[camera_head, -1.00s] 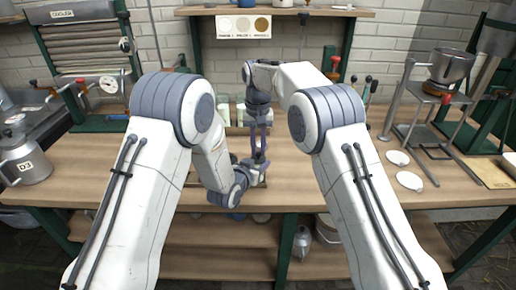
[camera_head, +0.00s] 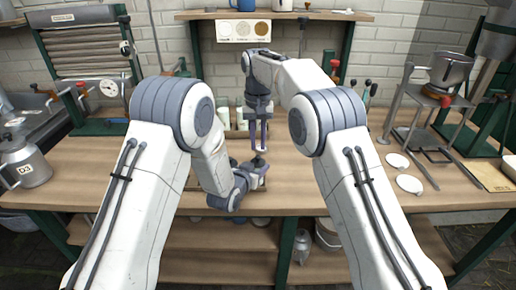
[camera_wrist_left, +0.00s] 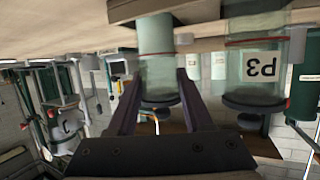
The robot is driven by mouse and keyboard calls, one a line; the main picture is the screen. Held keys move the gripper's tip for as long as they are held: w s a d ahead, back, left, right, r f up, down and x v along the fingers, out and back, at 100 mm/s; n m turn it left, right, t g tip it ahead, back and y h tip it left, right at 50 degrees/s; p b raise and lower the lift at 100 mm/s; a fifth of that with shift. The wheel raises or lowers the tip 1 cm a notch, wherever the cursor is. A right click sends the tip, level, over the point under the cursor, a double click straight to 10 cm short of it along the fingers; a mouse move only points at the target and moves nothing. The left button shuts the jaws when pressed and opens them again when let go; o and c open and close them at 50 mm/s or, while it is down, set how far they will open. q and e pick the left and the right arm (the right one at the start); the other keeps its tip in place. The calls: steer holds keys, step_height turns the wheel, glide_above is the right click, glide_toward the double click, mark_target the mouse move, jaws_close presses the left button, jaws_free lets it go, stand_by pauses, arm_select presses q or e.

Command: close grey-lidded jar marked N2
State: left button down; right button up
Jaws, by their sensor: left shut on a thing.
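My left gripper (camera_head: 246,176) is low over the front of the bench and shut on a jar. In the left wrist view, which is upside down, the fingers (camera_wrist_left: 155,92) lie on both sides of this clear glass jar (camera_wrist_left: 156,68). Its dark grey lid end (camera_wrist_left: 160,100) is at the lower side of the picture. No label shows on it, so I cannot read N2. In the head view a small dark lid part (camera_head: 258,161) shows below my right gripper. My right gripper (camera_head: 259,149) points down above it, fingers apart and empty.
Other pale jars (camera_head: 224,116) stand behind the grippers. A D3 pot (camera_head: 28,168) is at left. Two white discs (camera_head: 409,184) lie at right. The bench (camera_head: 330,190) between has free room.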

arm_select(q)
steer(key=shift+w+r, duration=0.1)
steer(key=shift+r, duration=0.05)
arm_select(e)
steer(key=shift+r, duration=0.2)
arm_select(q)
steer(key=shift+c, duration=1.2)
jaws_free()
steer(key=shift+s+a, duration=0.1)
steer(key=shift+s, duration=0.15)
arm_select(e)
steer(key=shift+f, duration=0.1)
arm_select(q)
steer(key=b+v, duration=0.1)
steer(key=v, duration=0.9)
arm_select(e)
steer(key=shift+f, duration=0.65)
arm_select(q)
steer(key=shift+b, duration=0.3)
arm_select(e)
steer(key=shift+f, duration=0.15)
